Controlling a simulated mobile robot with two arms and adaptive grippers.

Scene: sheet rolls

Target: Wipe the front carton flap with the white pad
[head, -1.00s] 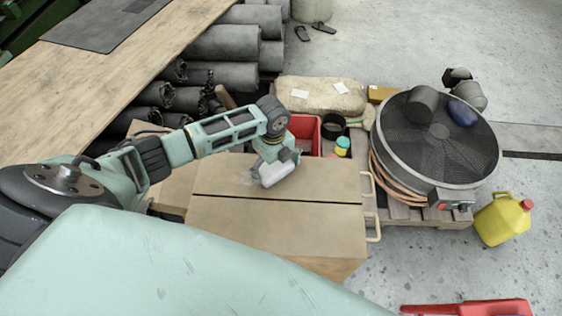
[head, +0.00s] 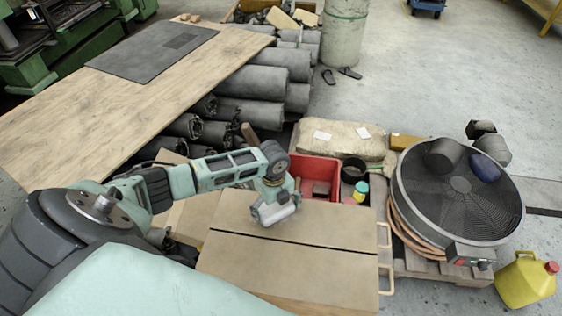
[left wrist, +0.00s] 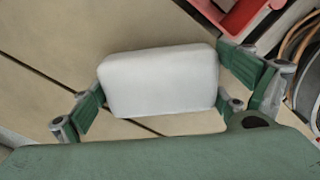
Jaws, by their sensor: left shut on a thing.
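The closed carton has a front flap (head: 290,273) and a back flap (head: 335,222), split by a dark slit. My left gripper (head: 276,211) is shut on the white pad (head: 282,214), over the back flap near the slit. In the left wrist view the pad (left wrist: 158,84) lies between the green fingers of my gripper (left wrist: 160,95), and the slit passes under its lower left side. The pad hides part of the carton, and I cannot tell if it touches it. My right gripper is not in view.
A red crate (head: 322,168) stands right behind the carton, beside a black pot (head: 354,170) and a small turquoise-lidded jar (head: 361,188). A large round fan (head: 458,190) lies to the right, with a yellow jug (head: 525,279). Dark rolls (head: 262,80) are stacked behind.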

